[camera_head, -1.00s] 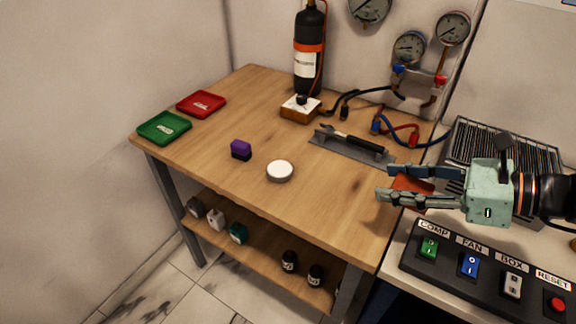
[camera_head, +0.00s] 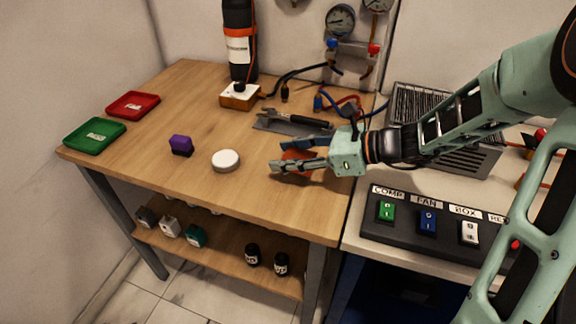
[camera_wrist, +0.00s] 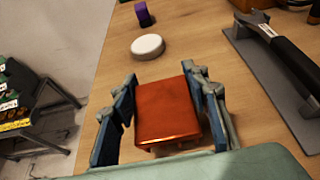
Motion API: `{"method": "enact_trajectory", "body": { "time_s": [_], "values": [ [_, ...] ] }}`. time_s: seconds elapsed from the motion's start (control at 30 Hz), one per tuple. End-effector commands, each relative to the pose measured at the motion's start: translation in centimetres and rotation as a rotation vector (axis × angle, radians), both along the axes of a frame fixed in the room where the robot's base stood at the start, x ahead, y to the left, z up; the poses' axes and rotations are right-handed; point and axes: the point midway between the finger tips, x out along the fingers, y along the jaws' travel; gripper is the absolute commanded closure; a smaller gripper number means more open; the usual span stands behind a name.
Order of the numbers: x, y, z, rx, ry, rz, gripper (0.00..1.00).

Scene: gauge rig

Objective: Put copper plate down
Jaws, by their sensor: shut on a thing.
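My gripper (camera_head: 277,156) is shut on the copper plate (camera_head: 298,154), over the right part of the wooden table in the head view. In the wrist view the copper plate (camera_wrist: 167,111) is an orange-brown, flat rectangular piece between the two fingers of my gripper (camera_wrist: 157,85). The plate looks level. I cannot tell whether its underside touches the table. The wooden table (camera_head: 205,103) has bare wood around the plate.
A white round puck (camera_head: 226,161) and a purple block (camera_head: 181,146) stand left of my gripper. A wrench on a grey mat (camera_head: 268,126) lies behind it. Green (camera_head: 95,136) and red (camera_head: 133,105) trays are far left. A switch panel (camera_head: 405,235) stands right.

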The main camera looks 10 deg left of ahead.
Motion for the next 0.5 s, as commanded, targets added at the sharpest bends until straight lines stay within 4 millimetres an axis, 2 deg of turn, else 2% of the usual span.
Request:
{"method": "enact_trajectory", "body": {
  "time_s": [0.03, 0.13, 0.5],
  "values": [
    [0.0, -0.1, -1.2, 0.001, 0.003, 0.000, 0.96],
    [0.0, -0.1, -2.6, 0.002, 0.002, 0.000, 0.96],
    [0.0, -0.1, -3.0, 0.001, 0.000, 0.000, 0.96]
  ]
}}
